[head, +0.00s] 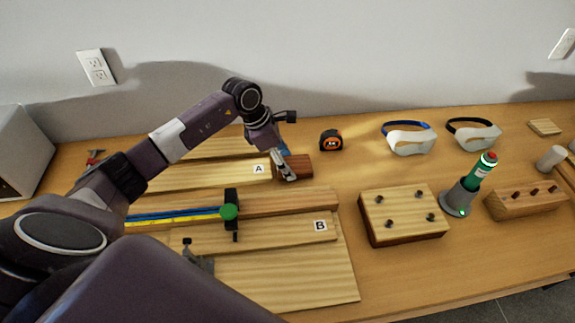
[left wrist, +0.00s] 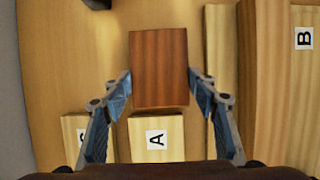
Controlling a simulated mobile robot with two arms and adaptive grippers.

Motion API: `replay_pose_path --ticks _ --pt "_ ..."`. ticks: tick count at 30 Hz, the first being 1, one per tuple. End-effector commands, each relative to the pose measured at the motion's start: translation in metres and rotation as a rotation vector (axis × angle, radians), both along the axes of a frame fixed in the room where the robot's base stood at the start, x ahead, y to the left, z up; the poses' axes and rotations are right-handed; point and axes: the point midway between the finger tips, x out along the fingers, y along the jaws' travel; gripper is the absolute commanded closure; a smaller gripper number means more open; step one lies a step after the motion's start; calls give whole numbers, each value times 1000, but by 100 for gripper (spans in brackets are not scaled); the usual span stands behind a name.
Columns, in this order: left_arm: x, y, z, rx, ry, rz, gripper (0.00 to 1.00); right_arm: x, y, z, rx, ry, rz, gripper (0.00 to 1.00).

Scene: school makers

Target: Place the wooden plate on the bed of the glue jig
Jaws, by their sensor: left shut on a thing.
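A reddish-brown wooden plate (head: 299,166) lies at the right end of the light board labelled A (head: 215,176). In the left wrist view the plate (left wrist: 158,66) sits between the two fingertips, with the A label just below it. My left gripper (head: 284,165) is shut on the plate, one finger along each side. Whether the plate is raised off the table cannot be told. The glue jig (head: 320,275), of light wood with a long rail, a label B and a green-knobbed clamp (head: 229,212), lies nearer. My left arm hides its left part. My right gripper is out of view.
A tape measure (head: 331,141) and two pairs of goggles (head: 408,138) lie behind. Bare table lies between plate and goggles.

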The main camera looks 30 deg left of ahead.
Motion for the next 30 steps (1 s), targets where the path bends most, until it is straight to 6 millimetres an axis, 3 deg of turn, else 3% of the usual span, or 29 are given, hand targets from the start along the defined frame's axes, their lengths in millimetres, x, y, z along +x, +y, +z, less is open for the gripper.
replay_pose_path --ticks 5,18,24,30 --pt "2 1 32 2 -8 -2 76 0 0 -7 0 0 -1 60" --pt "1 0 145 1 -7 -2 76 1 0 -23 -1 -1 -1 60" --pt "1 0 174 -1 -4 0 76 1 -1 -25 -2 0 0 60" --pt "0 0 186 0 -2 -1 76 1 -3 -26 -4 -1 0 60"
